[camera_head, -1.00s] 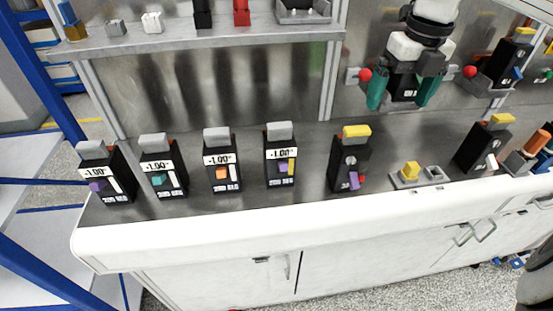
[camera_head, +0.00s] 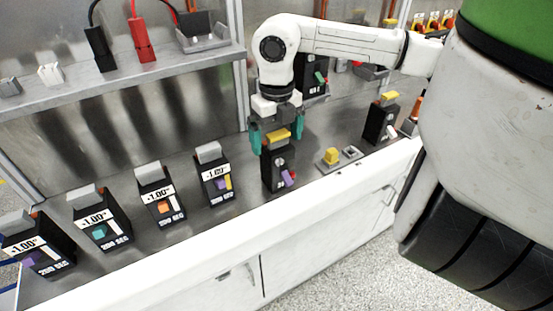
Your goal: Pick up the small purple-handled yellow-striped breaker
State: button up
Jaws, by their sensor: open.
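A black breaker (camera_head: 216,182) with a grey top, a "-1.00" label, a small purple handle and a yellow vertical stripe stands upright on the grey counter. Just right of it stands a black breaker (camera_head: 278,172) with a yellow top and a purple lever; I cannot make out a stripe on it. My gripper (camera_head: 277,134) points down over this yellow-topped breaker. It is open, its green fingers at either side of the yellow top. Whether they touch it cannot be told. The grey-topped, yellow-striped breaker is clear of my fingers, to their left.
Grey-topped breakers with orange (camera_head: 160,196), teal (camera_head: 101,220) and purple (camera_head: 37,244) handles stand to the left. A small tray with a yellow block (camera_head: 331,156) and another yellow-topped breaker (camera_head: 381,120) stand to the right. A shelf (camera_head: 130,82) overhangs the back left.

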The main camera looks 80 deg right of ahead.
jog(key=shift+f, duration=1.05)
jog(key=shift+r, duration=0.1)
grip_shut()
